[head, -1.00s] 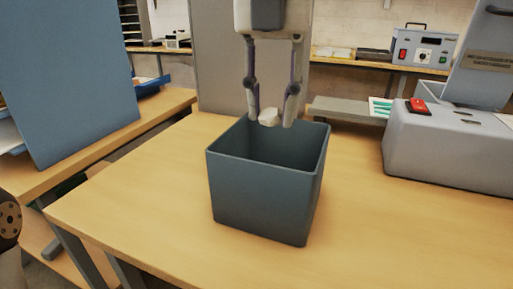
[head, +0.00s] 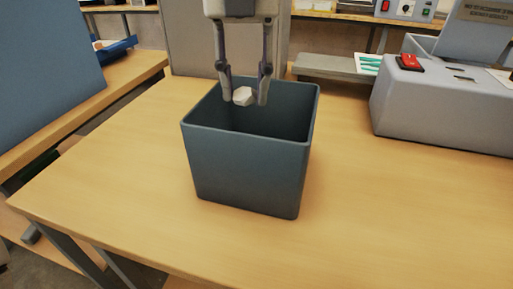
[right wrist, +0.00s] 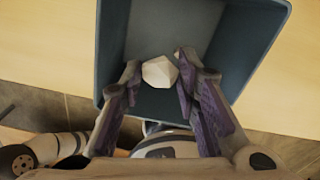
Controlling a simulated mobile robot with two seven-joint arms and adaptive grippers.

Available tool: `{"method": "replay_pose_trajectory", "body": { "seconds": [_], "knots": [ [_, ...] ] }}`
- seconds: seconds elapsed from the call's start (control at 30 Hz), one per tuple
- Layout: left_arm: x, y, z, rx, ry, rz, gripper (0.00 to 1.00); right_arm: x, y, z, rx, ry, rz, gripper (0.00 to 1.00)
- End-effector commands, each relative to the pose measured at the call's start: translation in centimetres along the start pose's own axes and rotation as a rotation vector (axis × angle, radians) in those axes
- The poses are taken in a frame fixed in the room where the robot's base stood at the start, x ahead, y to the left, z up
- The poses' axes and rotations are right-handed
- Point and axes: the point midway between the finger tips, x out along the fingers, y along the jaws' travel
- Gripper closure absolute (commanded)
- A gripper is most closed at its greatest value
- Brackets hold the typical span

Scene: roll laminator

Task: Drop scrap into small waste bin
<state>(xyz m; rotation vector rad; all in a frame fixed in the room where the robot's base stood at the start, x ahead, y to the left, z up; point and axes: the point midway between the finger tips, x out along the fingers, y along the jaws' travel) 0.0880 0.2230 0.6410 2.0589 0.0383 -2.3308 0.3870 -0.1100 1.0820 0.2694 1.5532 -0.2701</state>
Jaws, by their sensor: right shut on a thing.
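The scrap (head: 243,96) is a small white faceted lump. My right gripper (head: 244,98) comes down from the top of the head view and is shut on the scrap between its fingertips. The small waste bin (head: 248,170) is a dark blue-grey square box standing upright on the wooden table. The fingertips and scrap appear over the bin's opening, around the height of its rim. In the right wrist view the scrap (right wrist: 159,72) lies between the fingertips, with the bin's inside (right wrist: 172,25) behind it. My left gripper is not in view.
A grey machine (head: 440,105) with a red switch stands to the right of the bin. A grey shelf (head: 335,66) with green-and-white items is behind. A blue panel (head: 45,70) stands at left. The table (head: 110,170) is clear left of the bin.

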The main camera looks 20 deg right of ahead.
Motion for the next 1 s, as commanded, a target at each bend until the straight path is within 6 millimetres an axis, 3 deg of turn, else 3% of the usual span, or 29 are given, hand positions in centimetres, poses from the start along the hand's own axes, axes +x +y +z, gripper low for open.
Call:
{"method": "replay_pose_trajectory", "body": {
  "seconds": [0.03,0.07,0.13,0.17,0.43,0.53,0.8,1.0],
  "knots": [
    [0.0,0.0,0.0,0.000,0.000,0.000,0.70,0.0,0.0,0.0,0.000,0.000,0.000,0.85],
    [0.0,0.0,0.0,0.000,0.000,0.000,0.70,0.0,0.0,0.0,0.000,0.000,0.000,0.66],
    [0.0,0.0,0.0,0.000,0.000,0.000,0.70,0.0,0.0,0.0,0.000,0.000,0.000,0.51],
    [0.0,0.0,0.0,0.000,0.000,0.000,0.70,0.0,0.0,0.0,0.000,0.000,0.000,0.47],
    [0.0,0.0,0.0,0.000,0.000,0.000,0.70,-0.1,0.0,0.0,0.001,0.000,0.000,0.47],
    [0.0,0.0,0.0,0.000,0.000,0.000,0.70,-1.0,0.1,0.1,0.002,-0.003,0.002,0.47],
    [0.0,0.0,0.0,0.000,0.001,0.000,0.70,-8.2,0.1,0.1,0.003,-0.005,0.003,0.47],
    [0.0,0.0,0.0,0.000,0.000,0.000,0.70,-11.4,0.1,0.1,0.001,-0.002,0.001,0.47]
  ]
}}
